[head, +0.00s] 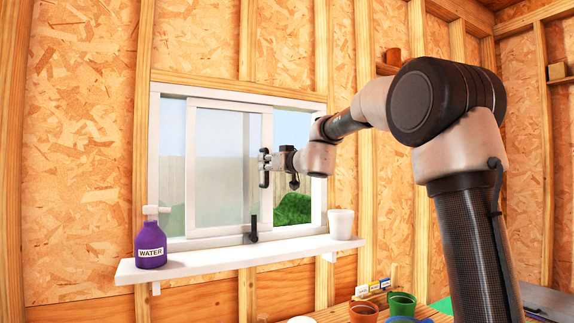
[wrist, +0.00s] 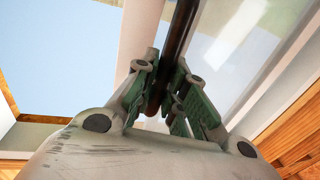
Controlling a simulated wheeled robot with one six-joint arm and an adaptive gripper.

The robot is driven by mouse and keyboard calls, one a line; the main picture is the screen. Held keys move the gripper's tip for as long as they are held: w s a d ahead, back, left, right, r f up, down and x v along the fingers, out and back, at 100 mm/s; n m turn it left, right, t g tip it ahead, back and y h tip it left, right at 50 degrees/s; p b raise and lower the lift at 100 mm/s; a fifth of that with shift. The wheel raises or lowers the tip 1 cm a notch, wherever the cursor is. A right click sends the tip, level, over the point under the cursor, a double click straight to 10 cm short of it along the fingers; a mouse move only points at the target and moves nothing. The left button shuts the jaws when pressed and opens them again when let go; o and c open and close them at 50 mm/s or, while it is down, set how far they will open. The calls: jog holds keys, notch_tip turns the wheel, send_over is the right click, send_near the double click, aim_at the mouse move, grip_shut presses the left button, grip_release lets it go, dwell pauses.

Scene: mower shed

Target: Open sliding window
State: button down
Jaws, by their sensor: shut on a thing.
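The sliding window has a white frame (head: 154,150) set in the wall. Its white-edged sliding sash (head: 225,150) stands partway along the frame, with a narrow strip at its left and a wider gap with a clear outside view at its right. A dark upright handle (head: 263,180) is on the sash's right edge; it shows as a dark bar in the wrist view (wrist: 180,35). My gripper (head: 267,161) is shut on this handle, its fingers either side of the bar in the wrist view (wrist: 163,95). A black latch-like piece (head: 253,231) stands at the bottom rail.
A white sill shelf (head: 210,261) runs below the window. Pots (head: 402,304) stand on the bench below. The space before the glass is clear.

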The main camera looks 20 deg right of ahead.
aim_at(247, 163)
jog(key=shift+s+a, duration=0.2)
jog(key=shift+a, duration=0.8)
jog(key=shift+s+a, duration=0.2)
jog(key=shift+a, duration=0.75)
jog(key=c, duration=1.5)
grip_release()
jog(key=shift+o, duration=0.2)
jog(key=v, duration=1.2)
